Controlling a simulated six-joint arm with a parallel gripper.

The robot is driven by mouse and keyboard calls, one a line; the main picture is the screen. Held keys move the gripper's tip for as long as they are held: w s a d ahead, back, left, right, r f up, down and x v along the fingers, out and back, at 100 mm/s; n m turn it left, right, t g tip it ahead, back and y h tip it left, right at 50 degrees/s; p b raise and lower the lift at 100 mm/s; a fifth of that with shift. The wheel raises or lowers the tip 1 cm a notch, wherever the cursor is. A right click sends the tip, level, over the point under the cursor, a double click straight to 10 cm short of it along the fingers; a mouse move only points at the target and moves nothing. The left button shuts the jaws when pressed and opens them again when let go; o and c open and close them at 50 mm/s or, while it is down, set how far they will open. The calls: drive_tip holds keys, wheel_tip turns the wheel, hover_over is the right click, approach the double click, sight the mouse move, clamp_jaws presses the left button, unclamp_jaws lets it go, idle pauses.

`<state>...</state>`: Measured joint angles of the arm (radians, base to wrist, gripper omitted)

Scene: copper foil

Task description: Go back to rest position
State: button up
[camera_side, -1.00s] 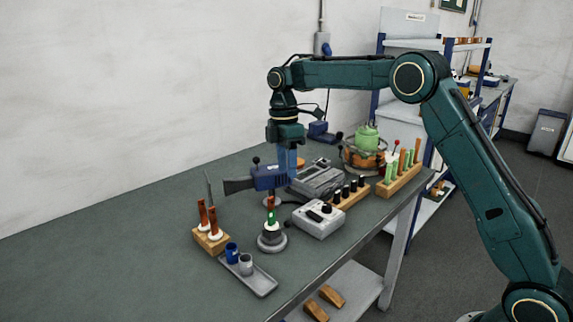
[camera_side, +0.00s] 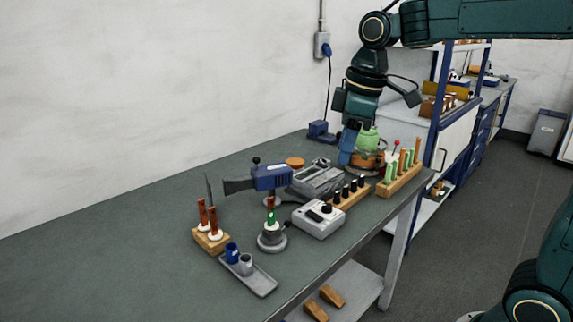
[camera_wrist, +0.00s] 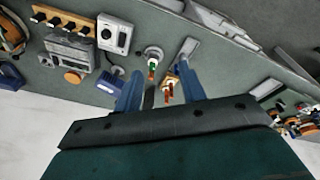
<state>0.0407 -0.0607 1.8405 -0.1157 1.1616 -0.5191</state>
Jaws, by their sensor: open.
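My gripper (camera_side: 347,148) hangs in the air at the far right part of the bench in the side view, pointing down. It is empty. In the wrist view its two blue fingers (camera_wrist: 163,62) stand apart with bench visible between them. In the side view its fingers overlap the green and orange pot, and I cannot tell the exact distance between them.
The bench holds a grey instrument (camera_side: 318,180), a white control box (camera_side: 318,220), wooden racks (camera_side: 402,180), a rack with copper tubes (camera_side: 211,240), a grey tray with cups (camera_side: 250,276) and a green-topped pot (camera_side: 367,142). The bench's left part (camera_side: 120,250) is clear.

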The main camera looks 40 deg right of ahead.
drive_tip(key=s+f+m+t, duration=0.1)
drive_tip(key=s+f+m, duration=0.1)
drive_tip(key=s, duration=0.7)
drive_tip(key=s+f+m+t, duration=0.2)
drive_tip(key=s+f+m, duration=0.1)
drive_tip(key=s, duration=0.6)
drive_tip(key=shift+m, duration=0.9)
drive_tip(key=shift+d, duration=0.1)
